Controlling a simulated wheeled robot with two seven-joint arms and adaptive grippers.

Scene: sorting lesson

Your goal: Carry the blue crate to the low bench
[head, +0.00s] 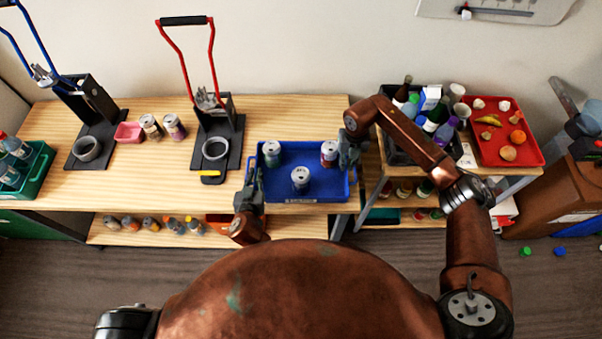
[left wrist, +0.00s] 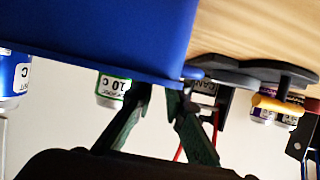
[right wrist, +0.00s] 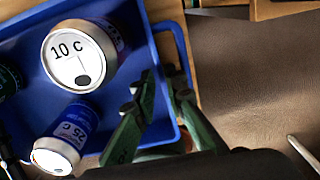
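The blue crate (head: 300,198) is at the front right part of the wooden table and holds three cans: a green-labelled one (head: 271,153), a middle one (head: 300,178) and a red-and-blue one (head: 329,152). My left gripper (head: 252,182) is at its left side; in the left wrist view its fingers (left wrist: 160,93) close around the crate's rim (left wrist: 100,68). My right gripper (head: 349,150) is at its right side; in the right wrist view its fingers (right wrist: 160,78) straddle the rim. I cannot tell whether the crate rests on the table or hangs just above it.
Two black can presses stand to the left, one with a red handle (head: 212,60). A dark crate of bottles (head: 397,152) and a red tray (head: 540,155) are on the right stand. A low wooden shelf (head: 120,238) with several small bottles runs below the table front.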

